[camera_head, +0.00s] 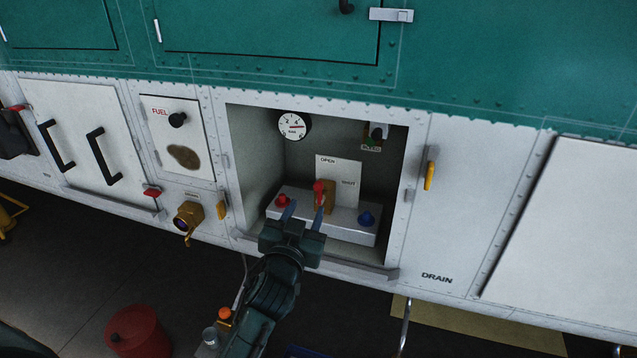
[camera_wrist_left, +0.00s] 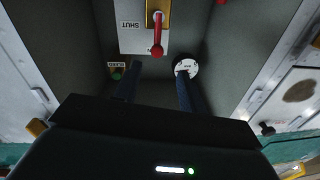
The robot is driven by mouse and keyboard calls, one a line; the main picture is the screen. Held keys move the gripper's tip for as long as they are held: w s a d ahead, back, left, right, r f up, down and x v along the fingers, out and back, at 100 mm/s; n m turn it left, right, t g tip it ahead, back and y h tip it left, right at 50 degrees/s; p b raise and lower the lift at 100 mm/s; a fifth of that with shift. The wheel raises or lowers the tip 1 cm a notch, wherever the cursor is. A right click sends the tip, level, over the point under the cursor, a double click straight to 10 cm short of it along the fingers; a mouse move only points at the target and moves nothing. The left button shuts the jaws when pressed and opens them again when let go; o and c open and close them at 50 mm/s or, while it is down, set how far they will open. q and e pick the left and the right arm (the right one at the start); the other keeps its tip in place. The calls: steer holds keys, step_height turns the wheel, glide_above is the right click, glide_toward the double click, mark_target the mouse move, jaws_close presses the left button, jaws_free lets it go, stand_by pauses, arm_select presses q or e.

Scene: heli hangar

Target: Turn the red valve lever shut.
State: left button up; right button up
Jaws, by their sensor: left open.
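The red valve lever (camera_head: 319,189) stands roughly upright on a brass valve body (camera_head: 328,203) inside the open bay. A white placard (camera_head: 347,172) behind it reads OPEN at the top and SHUT at the right; the lever points up, nearer OPEN. In the left wrist view the lever (camera_wrist_left: 157,35) and the word SHUT appear upside down. My left gripper (camera_head: 304,211) is open at the bay's front, just in front of and below the lever. Its fingertips also show in the wrist view (camera_wrist_left: 158,70), with nothing between them. My right gripper is not in view.
A grey block (camera_head: 345,222) under the valve carries a red knob (camera_head: 282,200) and a blue knob (camera_head: 366,218). A gauge (camera_head: 294,125) and a green-and-black fitting (camera_head: 376,134) sit higher in the bay. The bay's side walls and lower lip (camera_head: 345,265) bound the space.

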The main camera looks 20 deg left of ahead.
mark_target(317, 189)
arm_select(q)
steer(key=w, duration=1.1)
steer(key=shift+w, duration=0.2)
jaws_close()
